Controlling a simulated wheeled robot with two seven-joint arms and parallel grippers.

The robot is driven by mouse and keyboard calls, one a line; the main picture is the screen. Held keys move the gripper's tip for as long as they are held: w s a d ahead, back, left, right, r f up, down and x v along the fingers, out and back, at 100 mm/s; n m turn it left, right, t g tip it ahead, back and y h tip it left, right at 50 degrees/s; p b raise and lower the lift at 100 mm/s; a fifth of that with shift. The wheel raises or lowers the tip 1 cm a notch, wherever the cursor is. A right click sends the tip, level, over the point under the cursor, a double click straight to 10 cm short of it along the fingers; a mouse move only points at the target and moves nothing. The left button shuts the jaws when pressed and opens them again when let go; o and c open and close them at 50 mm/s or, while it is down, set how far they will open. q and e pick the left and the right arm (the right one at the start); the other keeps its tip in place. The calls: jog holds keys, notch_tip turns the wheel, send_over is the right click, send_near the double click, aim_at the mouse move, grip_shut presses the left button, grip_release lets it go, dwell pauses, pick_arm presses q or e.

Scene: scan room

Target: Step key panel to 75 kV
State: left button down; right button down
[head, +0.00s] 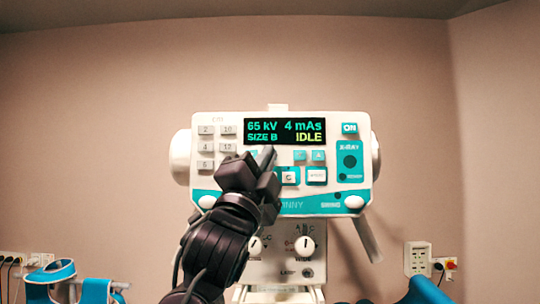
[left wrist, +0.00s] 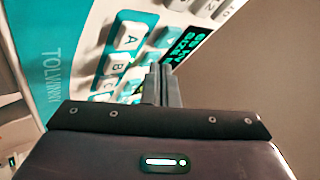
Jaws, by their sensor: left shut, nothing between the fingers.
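The key panel (head: 228,189) is a white and teal console, upright in the middle of the head view. Its display (head: 285,131) reads 65 kV, 4 mAs, SIZE B, IDLE. My left gripper (head: 266,158) is shut and empty, with its fingertips just below the display, over the teal keys there. In the left wrist view the fingertips (left wrist: 162,80) are close to the panel face, beside the A and B keys (left wrist: 125,45). I cannot tell whether they touch a key. The gripper hides some keys. My right gripper is not in view.
Grey number keys (head: 206,146) stand left of the display; the ON key (head: 349,128) and X-RAY block (head: 350,162) are on the right. Knobs (head: 304,246) sit below the panel. A wall outlet (head: 418,258) is at the right.

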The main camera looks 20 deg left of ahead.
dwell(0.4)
pick_arm(q)
jog(key=shift+s+d+b, duration=0.2)
jog(key=shift+s+b, duration=0.15)
jog(key=shift+s, duration=0.35)
jog(key=shift+s+d+b, duration=0.25)
jog(key=shift+s+b, duration=0.05)
jog(key=shift+s, duration=0.5)
jog(key=shift+s+d+b, duration=0.2)
jog(key=shift+s+b, duration=0.1)
jog(key=shift+s, duration=0.5)
jog(key=shift+s+d+b, duration=0.25)
jog(key=shift+s+b, duration=0.05)
jog(key=shift+s, duration=0.5)
dwell(0.7)
